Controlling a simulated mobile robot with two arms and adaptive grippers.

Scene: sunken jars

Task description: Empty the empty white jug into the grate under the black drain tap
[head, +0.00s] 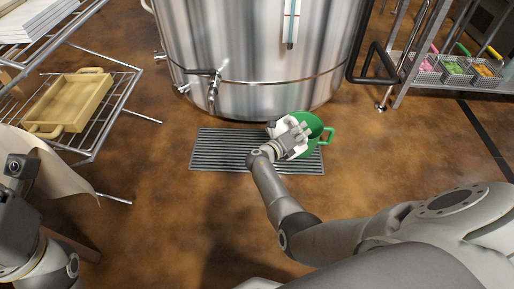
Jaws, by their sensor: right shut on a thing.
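The grate (215,150), dark with parallel slats, lies on the brown floor in front of a large steel tank. A steel tap (213,90) with a dark lever sticks out of the tank's lower left, above and behind the grate's left part. My right gripper (290,133) is shut on a green jug (315,127), over the grate's right end. The jug's handle points right. The gripper hides its left side; its contents and exact tilt cannot be told. No white jug shows. Only part of my left arm shows, at the left edge; its gripper is out of view.
The steel tank (260,50) fills the top middle. A wire rack (110,115) with a wooden tray (75,105) stands left. A shelf with baskets (455,68) stands upper right, near a dark pipe handle (375,70). The floor right of the grate is open.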

